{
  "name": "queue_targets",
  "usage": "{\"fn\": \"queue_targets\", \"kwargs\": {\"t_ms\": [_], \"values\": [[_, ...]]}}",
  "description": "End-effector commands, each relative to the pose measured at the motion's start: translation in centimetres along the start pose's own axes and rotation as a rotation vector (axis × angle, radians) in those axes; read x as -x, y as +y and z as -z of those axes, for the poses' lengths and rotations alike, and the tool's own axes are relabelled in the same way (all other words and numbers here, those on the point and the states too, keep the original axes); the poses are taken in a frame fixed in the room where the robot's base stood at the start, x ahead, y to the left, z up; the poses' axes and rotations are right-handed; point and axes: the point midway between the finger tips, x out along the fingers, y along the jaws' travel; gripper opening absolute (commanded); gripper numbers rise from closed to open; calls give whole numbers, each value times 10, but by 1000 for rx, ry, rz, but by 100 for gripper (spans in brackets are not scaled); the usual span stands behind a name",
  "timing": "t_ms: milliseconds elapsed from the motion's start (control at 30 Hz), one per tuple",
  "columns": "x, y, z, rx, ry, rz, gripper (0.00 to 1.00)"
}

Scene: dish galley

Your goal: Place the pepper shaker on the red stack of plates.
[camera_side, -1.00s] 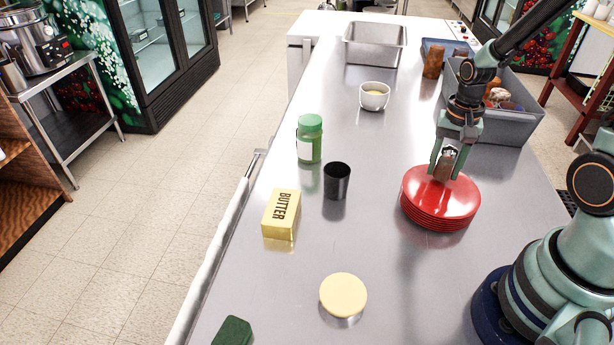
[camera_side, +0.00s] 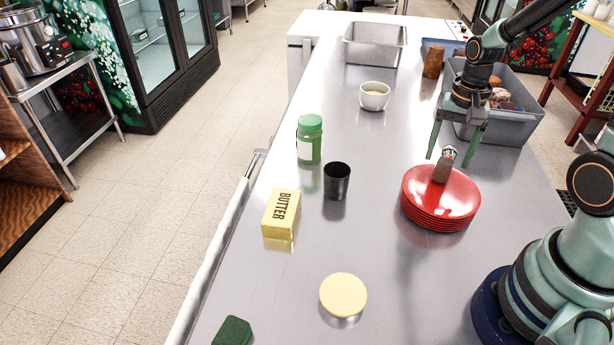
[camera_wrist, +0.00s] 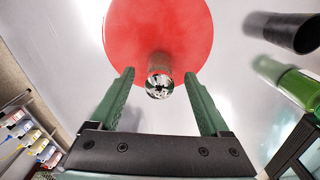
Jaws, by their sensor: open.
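The pepper shaker (camera_side: 442,168), brown with a silver top, stands upright on the red stack of plates (camera_side: 455,203) in the side view. In the wrist view the shaker (camera_wrist: 160,86) shows its shiny top near the edge of the top red plate (camera_wrist: 150,30). My gripper (camera_side: 450,156) is open just above the stack, its fingers apart around the top of the shaker. In the wrist view the fingers (camera_wrist: 158,75) lie on either side of the shaker with gaps.
A grey bin (camera_side: 510,120) with items stands behind my gripper. A brown cylinder (camera_side: 433,63) and a white bowl (camera_side: 374,96) are farther back. A black cup (camera_side: 337,181), green-lidded jar (camera_side: 310,140), butter (camera_side: 282,214) and pale yellow round thing (camera_side: 343,294) lie left of the plates.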

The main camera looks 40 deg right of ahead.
Motion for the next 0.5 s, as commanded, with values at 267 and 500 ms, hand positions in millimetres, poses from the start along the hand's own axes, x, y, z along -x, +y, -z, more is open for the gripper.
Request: {"fn": "queue_targets", "kwargs": {"t_ms": [267, 500], "values": [[58, -1, 1, 0, 5, 4, 80], [82, 0, 0, 2, 1, 1, 80]]}}
